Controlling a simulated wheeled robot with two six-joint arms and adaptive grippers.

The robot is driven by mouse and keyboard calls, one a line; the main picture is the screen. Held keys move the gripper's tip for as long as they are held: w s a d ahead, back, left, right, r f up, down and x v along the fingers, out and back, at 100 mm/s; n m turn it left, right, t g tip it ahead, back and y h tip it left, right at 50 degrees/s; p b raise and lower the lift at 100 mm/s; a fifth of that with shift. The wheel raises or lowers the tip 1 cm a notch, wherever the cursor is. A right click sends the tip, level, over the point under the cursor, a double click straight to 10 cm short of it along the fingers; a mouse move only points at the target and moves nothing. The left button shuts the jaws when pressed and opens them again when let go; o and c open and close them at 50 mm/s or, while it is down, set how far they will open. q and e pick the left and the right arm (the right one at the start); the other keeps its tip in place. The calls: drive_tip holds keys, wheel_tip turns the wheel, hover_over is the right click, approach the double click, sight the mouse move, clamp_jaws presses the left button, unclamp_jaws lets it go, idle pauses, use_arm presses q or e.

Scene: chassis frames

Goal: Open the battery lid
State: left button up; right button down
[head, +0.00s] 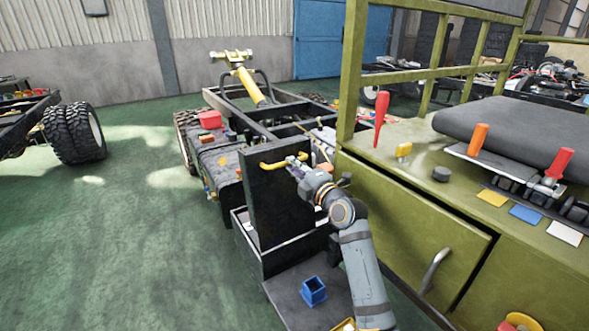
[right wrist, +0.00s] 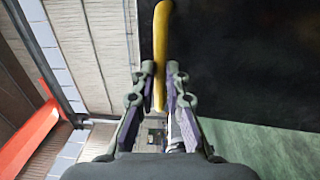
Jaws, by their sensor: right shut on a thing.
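The battery lid (head: 268,210) is a black panel standing upright on the black battery box (head: 290,255) in the middle of the head view. A yellow handle (head: 275,165) runs along its upper part. My right gripper (head: 297,163) is shut on the right end of this handle. In the right wrist view the yellow handle (right wrist: 160,40) passes between the two fingertips (right wrist: 159,85), and the dark lid (right wrist: 240,60) fills the upper right. My left gripper is not in view.
A green cabinet (head: 415,225) with tools and a grey pad stands close on the right. The chassis frame (head: 235,105) lies behind the lid. A blue square cup (head: 313,291) sits on a dark plate in front. Green floor (head: 110,250) is clear on the left.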

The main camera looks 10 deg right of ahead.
drive_tip(key=c, duration=1.4)
unclamp_jaws()
drive_tip(key=v, duration=1.2)
